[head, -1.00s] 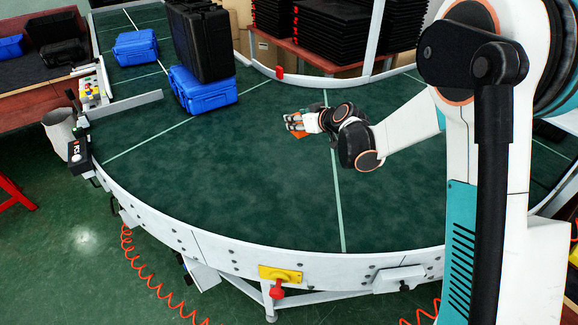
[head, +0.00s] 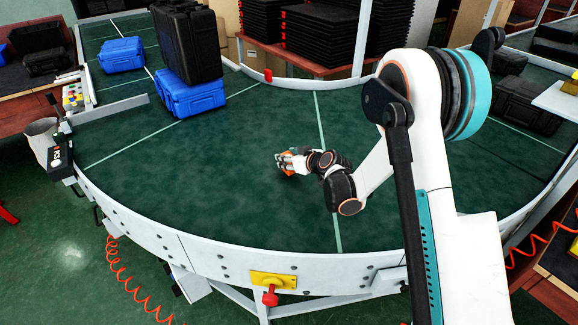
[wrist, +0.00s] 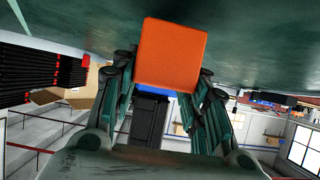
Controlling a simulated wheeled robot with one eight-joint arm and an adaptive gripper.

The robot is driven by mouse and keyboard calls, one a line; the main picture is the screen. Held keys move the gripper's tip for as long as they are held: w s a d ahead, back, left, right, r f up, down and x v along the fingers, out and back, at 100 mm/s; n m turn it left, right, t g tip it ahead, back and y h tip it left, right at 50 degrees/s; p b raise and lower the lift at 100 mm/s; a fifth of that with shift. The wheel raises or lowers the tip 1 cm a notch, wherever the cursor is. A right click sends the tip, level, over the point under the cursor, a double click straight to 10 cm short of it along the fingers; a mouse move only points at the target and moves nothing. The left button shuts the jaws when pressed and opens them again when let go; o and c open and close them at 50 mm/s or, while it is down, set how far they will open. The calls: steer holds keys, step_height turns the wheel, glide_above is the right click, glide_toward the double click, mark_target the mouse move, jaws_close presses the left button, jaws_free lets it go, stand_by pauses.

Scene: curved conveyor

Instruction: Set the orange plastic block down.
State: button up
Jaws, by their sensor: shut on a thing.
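The orange plastic block (wrist: 172,54) is held between the fingers of my gripper (wrist: 170,85) in the wrist view. The fingers are shut on its two sides, and its flat orange face fills the space between them. In the head view my gripper (head: 284,163) is low over the dark green conveyor (head: 220,200), left of a pale seam line. Only a small part of the orange block (head: 287,171) shows there, mostly hidden by the fingers. I cannot tell if the block touches the belt.
A blue case (head: 190,98) with a black case (head: 188,45) standing on it is at the upper left of the belt. Another blue case (head: 122,55) is farther back. A white rim (head: 220,255) bounds the conveyor's near side. The belt around my gripper is clear.

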steer(key=shift+f, duration=1.1)
steer(key=shift+f, duration=0.15)
steer(key=o, duration=1.1)
steer(key=shift+r, duration=0.2)
steer(key=p+v, duration=0.3)
steer(key=v, duration=0.9)
